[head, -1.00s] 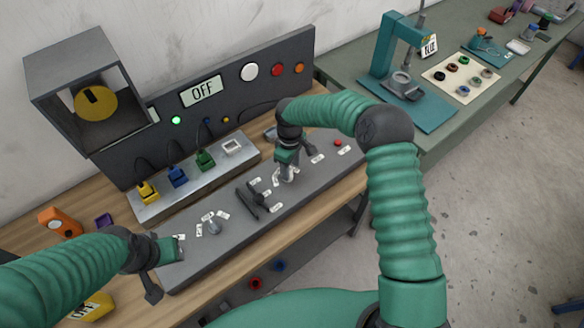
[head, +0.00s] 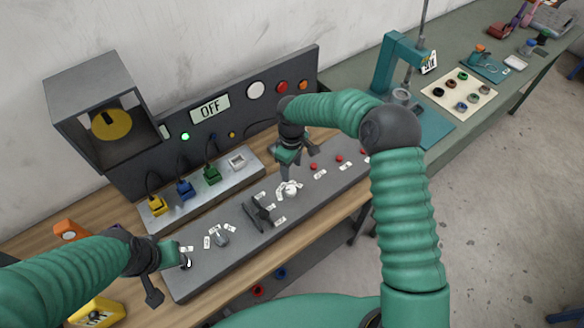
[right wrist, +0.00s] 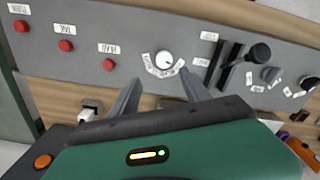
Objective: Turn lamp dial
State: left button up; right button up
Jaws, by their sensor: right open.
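A round white dial (head: 290,189) with small labels around it sits on the sloped grey control panel (head: 210,265). In the right wrist view the white dial (right wrist: 165,58) lies between and beyond the two fingertips, its labels fanned below it. My right gripper (head: 287,172) is open and empty, just behind and above the dial; I cannot tell whether it touches. A grey dial (head: 221,237) with its own labels sits further left on the panel. I cannot tell from the labels which dial is the lamp's. My left gripper (head: 172,268) hangs over the panel's left end, its jaws unclear.
A black lever (head: 260,211) stands between the two dials. Red buttons (head: 339,158) line the panel's right. Behind stand a connector block (head: 206,190), an OFF display (head: 209,108) and a box with a yellow disc (head: 111,124). A green press (head: 395,62) stands on the right-hand bench.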

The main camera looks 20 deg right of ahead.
pick_arm(q)
jog(key=w+p+v, duration=0.1)
jog(key=p+v, duration=0.5)
jog(key=shift+a+r, duration=0.3)
jog(key=shift+a, duration=0.1)
pick_arm(e)
notch_tip(320, 180, up, 9)
jog(key=shift+a, duration=0.35)
pick_arm(q)
jog(key=shift+w+r, duration=0.1)
jog(key=shift+d, duration=0.15)
pick_arm(e)
jog(key=shift+d, duration=0.1)
pick_arm(q)
jog(key=b+x, duration=0.2)
jog(key=s+b+x, duration=0.1)
jog(key=b+x, duration=0.1)
pick_arm(e)
notch_tip(320, 180, up, 17)
jog(key=shift+f, duration=0.15)
